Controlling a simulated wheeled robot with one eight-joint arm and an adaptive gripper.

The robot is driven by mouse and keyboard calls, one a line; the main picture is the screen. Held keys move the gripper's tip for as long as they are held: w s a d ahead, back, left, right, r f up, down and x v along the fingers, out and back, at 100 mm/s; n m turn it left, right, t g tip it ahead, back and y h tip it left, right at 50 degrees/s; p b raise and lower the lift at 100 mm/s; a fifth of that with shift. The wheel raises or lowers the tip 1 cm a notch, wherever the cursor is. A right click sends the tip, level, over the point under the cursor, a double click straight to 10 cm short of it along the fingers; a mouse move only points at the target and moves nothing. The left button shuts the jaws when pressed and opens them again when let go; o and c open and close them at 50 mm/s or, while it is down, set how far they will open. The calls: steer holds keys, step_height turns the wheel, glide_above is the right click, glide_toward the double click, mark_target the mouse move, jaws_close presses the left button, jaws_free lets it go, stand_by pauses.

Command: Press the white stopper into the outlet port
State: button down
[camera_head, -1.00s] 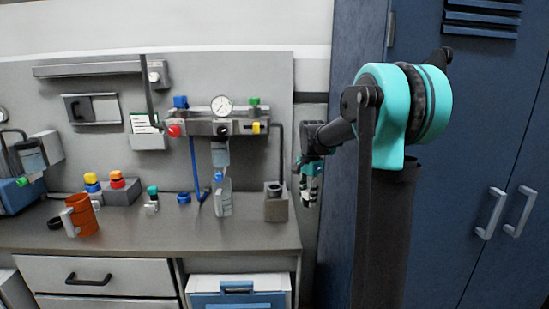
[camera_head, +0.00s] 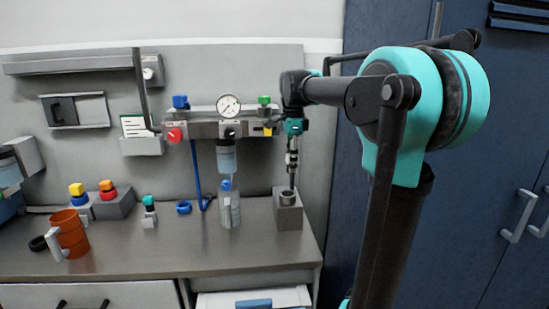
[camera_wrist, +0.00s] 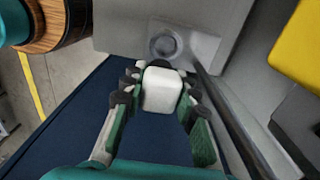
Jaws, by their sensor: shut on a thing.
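My gripper (camera_head: 291,163) points down above the grey block at the right end of the bench. In the wrist view its fingers (camera_wrist: 160,85) are shut on the white stopper (camera_wrist: 162,90), a pale rounded block. The stopper is hard to make out in the head view. The grey block (camera_head: 287,213) has a round port (camera_head: 288,196) in its top, which I take for the outlet port. A round feature (camera_wrist: 167,44) on a grey surface shows beyond the stopper in the wrist view. The stopper looks apart from the port; the exact gap is unclear.
A manifold with a gauge (camera_head: 228,105) and a yellow part (camera_head: 268,130) is on the panel beside my gripper. A dark pipe (camera_wrist: 225,105) runs close by the fingers. A clear bottle (camera_head: 230,208) stands left of the block. Blue lockers (camera_head: 475,230) are at right.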

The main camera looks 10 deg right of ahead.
steer(key=shift+w+a, duration=0.4)
steer(key=shift+a, duration=0.05)
steer(key=shift+f, duration=1.95)
steer(key=shift+f, duration=0.2)
steer(key=shift+f, duration=2.5)
steer(key=shift+w+a+r, duration=0.1)
steer(key=shift+r, duration=0.25)
steer(key=shift+f, duration=0.2)
